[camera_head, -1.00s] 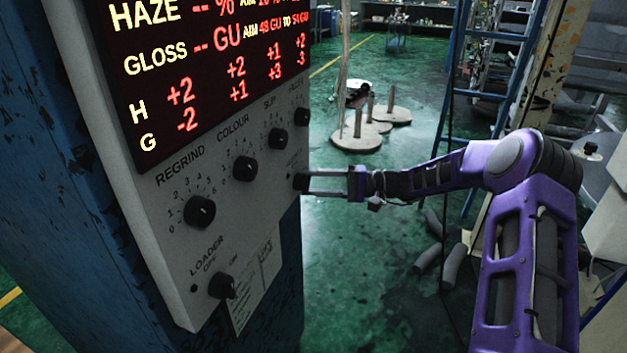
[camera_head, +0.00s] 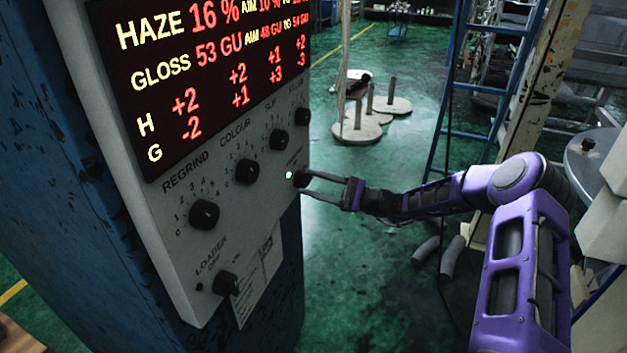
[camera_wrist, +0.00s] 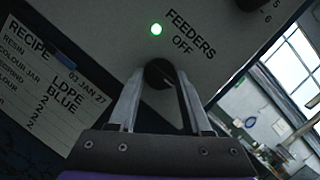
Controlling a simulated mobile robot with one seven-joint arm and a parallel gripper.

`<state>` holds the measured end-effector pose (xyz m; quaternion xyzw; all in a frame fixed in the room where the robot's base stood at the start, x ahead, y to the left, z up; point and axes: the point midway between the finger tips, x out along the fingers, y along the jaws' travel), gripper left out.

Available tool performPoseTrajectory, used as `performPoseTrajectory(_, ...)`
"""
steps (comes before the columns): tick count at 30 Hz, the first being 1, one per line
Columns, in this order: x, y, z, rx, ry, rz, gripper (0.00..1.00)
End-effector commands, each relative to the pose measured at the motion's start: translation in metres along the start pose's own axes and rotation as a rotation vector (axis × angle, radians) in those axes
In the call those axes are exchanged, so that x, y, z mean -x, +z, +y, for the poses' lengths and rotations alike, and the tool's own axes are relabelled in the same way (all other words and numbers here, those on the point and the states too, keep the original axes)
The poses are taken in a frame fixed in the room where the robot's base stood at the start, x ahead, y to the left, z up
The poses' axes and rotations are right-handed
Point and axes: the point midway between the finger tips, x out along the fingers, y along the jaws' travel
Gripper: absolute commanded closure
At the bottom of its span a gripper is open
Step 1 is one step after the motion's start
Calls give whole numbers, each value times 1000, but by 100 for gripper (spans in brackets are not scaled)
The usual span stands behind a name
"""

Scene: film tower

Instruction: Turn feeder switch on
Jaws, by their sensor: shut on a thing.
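The feeder switch is a black knob (camera_wrist: 158,72) under the label "FEEDERS OFF" in the wrist view. In the head view the knob (camera_head: 301,178) sits at the lower right of the grey control panel (camera_head: 215,265). My gripper (camera_head: 308,181) reaches it from the right with its fingers shut around the knob. In the wrist view my gripper (camera_wrist: 160,90) has one finger on each side of the knob. A green lamp (camera_wrist: 156,29) beside the label is lit; it also shows in the head view (camera_head: 289,175). The far side of the knob is hidden.
The panel also carries the regrind knob (camera_head: 204,214), colour knob (camera_head: 247,171) and loader knob (camera_head: 226,284). A lit display (camera_head: 210,75) is above them. A recipe card (camera_wrist: 48,95) hangs below. A blue ladder (camera_head: 455,110) stands behind my arm. Green floor is open between.

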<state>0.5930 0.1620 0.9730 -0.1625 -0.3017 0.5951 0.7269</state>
Motion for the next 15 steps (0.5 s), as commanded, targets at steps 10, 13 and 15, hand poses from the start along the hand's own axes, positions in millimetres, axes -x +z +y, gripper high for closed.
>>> performPoseTrajectory(10,0,0,1,-62,-22,-2,100)
performPoseTrajectory(13,0,0,1,-64,-22,-2,100)
performPoseTrajectory(15,0,0,1,-64,-22,-2,100)
